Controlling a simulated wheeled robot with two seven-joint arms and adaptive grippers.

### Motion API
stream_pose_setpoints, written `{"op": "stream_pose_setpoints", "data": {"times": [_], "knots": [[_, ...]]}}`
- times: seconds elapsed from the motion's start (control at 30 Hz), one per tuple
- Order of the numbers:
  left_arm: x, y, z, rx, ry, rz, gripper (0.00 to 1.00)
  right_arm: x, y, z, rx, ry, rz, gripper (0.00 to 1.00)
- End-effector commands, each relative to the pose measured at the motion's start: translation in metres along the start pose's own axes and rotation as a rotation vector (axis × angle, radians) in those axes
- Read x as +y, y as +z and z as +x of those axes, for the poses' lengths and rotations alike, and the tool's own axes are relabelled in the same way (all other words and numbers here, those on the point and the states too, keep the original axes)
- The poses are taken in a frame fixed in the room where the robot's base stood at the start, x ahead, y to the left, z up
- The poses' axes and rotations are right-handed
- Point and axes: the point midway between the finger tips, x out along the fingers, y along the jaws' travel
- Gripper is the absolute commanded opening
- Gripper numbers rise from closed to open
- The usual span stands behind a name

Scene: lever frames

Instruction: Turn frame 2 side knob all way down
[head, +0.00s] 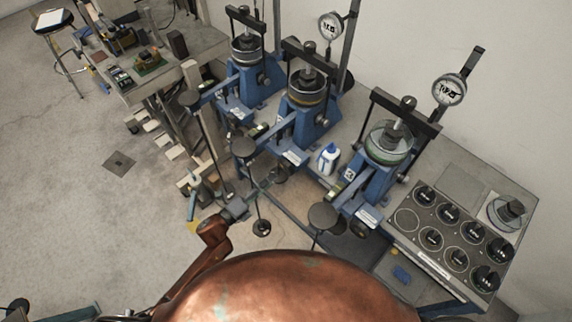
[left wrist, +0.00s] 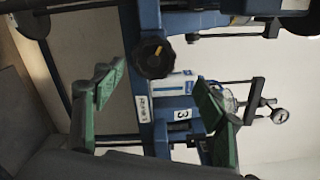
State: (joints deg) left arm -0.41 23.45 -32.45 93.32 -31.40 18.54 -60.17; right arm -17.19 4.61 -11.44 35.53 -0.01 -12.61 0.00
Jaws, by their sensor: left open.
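Three blue lever frames stand along the wall in the head view: left (head: 255,85), middle (head: 312,112) and right (head: 375,172). I take the middle one as frame 2. A dark round part (head: 280,173), perhaps its side knob, sits low by its front end. My left gripper (head: 260,188) is open just left of it, apart from it. In the left wrist view a black lobed knob (left wrist: 153,58) on blue metal shows between the spread green fingers of the left gripper (left wrist: 160,105). No contact shows. My right gripper is not in view.
A white-and-blue bottle (head: 328,158) stands between the middle and right frames. Hanging rods with black discs (head: 243,147) and (head: 322,216) stand close around the gripper. A panel of black weights (head: 450,235) is at right. A "3" label (left wrist: 182,115) shows in the wrist view.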

Motion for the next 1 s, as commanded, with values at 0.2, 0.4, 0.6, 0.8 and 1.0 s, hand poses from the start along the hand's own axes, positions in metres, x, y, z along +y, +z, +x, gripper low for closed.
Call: {"op": "stream_pose_setpoints", "data": {"times": [0.2,0.4,0.6,0.8,1.0], "knots": [[0.008,-0.001,-0.006,-0.005,0.020,-0.056,0.65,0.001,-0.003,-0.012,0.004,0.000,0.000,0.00],[0.010,-0.002,0.011,-0.005,0.018,-0.057,0.65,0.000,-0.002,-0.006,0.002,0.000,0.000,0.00],[0.011,-0.001,0.039,-0.005,0.018,-0.057,0.65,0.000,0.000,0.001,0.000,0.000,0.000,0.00],[0.011,-0.001,0.068,-0.005,0.018,-0.058,0.65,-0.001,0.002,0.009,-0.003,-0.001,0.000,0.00],[0.012,-0.002,0.089,-0.005,0.021,-0.057,0.63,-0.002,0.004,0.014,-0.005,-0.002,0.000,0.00]]}}
